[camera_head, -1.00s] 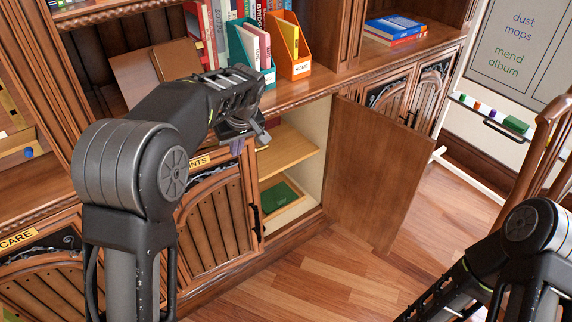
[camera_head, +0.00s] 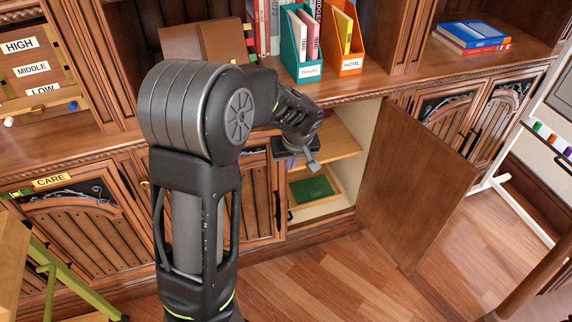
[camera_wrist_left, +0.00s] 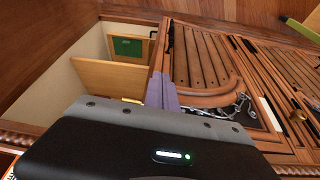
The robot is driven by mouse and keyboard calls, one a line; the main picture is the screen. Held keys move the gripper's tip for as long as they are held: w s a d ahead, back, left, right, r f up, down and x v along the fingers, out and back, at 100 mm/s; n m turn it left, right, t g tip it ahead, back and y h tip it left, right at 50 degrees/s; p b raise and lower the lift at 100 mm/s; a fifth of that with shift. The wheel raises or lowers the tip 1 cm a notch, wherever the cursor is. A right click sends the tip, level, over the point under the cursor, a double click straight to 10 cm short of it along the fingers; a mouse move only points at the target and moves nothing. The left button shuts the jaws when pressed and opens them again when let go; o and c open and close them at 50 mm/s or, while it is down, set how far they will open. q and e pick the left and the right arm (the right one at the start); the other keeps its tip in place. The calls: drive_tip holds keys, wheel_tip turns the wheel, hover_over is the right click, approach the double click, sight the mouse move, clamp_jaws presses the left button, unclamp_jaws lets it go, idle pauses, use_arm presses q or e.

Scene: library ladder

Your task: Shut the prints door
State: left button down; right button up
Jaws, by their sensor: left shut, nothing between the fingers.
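The open door (camera_head: 412,190) is a plain brown panel on the right side of an open cupboard, swung well out from it. It hides part of the cupboard front behind it. My left gripper (camera_head: 312,163) is in front of the cupboard opening, left of the open door and apart from it in the picture. In the left wrist view its shut, purple-grey fingers (camera_wrist_left: 161,92) show between the cupboard opening and a closed slatted door (camera_wrist_left: 203,65). Nothing is held. My right gripper is out of view.
Inside the cupboard are a wooden shelf (camera_head: 335,140) and a green item (camera_head: 312,189). Book files (camera_head: 345,40) stand on the counter above. A white stand (camera_head: 505,180) is at the right and a green-legged object (camera_head: 65,275) at lower left. The floor before the door is clear.

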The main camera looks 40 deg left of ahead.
use_arm(q)
drive_tip(key=w+a+f, duration=0.5)
drive_tip(key=a+f, duration=0.1)
drive_tip(key=f, duration=0.3)
drive_tip(key=shift+b, duration=0.3)
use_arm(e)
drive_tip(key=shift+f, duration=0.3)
